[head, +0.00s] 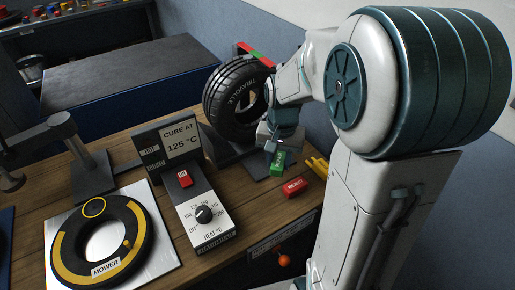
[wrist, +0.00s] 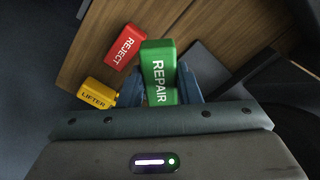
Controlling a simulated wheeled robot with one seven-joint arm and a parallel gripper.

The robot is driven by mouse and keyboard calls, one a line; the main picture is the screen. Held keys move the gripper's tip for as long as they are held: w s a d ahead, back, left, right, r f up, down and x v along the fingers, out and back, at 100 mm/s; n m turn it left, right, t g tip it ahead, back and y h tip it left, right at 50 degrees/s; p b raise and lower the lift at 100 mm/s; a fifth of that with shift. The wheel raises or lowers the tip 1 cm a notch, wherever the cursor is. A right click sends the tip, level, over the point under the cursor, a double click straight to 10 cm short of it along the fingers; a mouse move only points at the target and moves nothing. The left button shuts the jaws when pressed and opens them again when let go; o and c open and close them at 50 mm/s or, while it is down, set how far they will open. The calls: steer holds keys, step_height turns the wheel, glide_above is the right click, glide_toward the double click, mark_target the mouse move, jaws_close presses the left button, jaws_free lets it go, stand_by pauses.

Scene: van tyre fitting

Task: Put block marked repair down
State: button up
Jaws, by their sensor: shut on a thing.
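The green block marked REPAIR (wrist: 158,72) is held between the two blue fingers of my gripper (wrist: 160,85) in the wrist view. In the head view the green block (head: 277,163) shows below my gripper (head: 282,138), near the right end of the wooden bench (head: 152,150), in front of the upright tyre. My gripper is shut on the block. I cannot tell whether its underside touches the bench. A red block marked REJECT (head: 294,187) lies on the bench close by; it also shows in the wrist view (wrist: 124,46).
A black tyre (head: 237,98) stands behind my gripper. A heat controller (head: 205,215) with a sign stands left, and a MOWER tyre (head: 103,240) lies on a pale plate. Bare wood shows around the REJECT block.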

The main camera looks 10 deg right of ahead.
steer(key=p, duration=0.1)
glide_above(261, 165)
step_height(261, 165, down, 2)
steer(key=shift+f+p, duration=0.1)
steer(key=shift+p, duration=0.25)
step_height(261, 165, down, 4)
steer(key=shift+s+r, duration=0.15)
steer(key=shift+w+f+p, duration=0.3)
steer(key=shift+f+p, duration=0.15)
steer(key=shift+f, duration=0.05)
steer(key=shift+f+b, duration=0.3)
steer(key=o, duration=1)
steer(key=shift+r, duration=0.1)
